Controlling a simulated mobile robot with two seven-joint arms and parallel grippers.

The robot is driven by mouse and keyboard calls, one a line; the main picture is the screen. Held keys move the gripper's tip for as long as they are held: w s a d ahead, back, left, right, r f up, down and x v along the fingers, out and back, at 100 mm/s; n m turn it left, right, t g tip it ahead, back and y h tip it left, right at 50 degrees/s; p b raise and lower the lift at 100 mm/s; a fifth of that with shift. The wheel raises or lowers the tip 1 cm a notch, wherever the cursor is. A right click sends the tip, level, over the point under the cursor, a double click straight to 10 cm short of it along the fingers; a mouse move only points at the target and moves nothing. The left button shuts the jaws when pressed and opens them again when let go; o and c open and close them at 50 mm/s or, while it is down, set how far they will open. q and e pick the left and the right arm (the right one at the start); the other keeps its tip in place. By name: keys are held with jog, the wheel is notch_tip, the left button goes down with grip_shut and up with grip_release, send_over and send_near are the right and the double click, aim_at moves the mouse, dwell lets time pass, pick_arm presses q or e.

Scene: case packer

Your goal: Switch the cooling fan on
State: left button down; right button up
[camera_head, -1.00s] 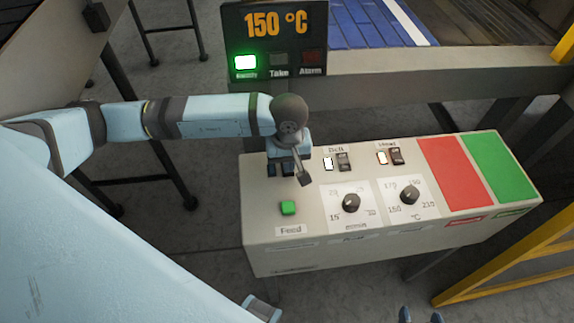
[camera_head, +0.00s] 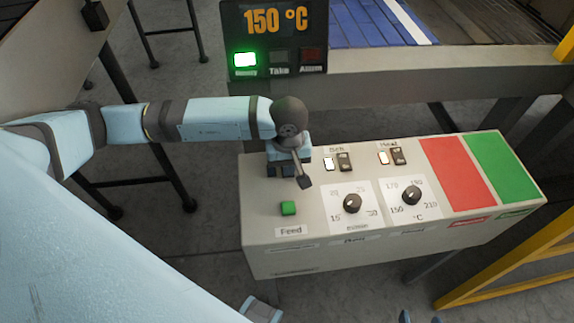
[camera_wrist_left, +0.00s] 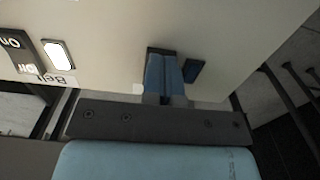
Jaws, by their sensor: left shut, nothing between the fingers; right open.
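The control panel (camera_head: 330,255) is a pale box with switches and knobs. My left gripper (camera_head: 288,168) is at the panel's far left end and covers what lies there. In the left wrist view its shut, empty blue fingers (camera_wrist_left: 165,75) are at a dark rocker switch (camera_wrist_left: 151,52), mostly hidden behind them; whether they touch cannot be told. A small dark, unlit lamp (camera_wrist_left: 195,70) sits beside it. No fan label is readable. My right gripper (camera_head: 420,318) shows only as open fingertips at the bottom edge.
Belt switch (camera_head: 344,162) and Heat switch (camera_head: 399,156) have lit white lamps. A green Feed button (camera_head: 288,208), two black knobs, a red pad (camera_head: 457,173) and a green pad (camera_head: 500,168) share the panel. A display (camera_head: 275,38) reads 150 °C above a green lamp.

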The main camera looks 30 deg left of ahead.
pick_arm(q)
jog(key=shift+r+p, duration=1.25)
jog(key=shift+r, duration=2.2)
jog(key=shift+d+f, duration=0.1)
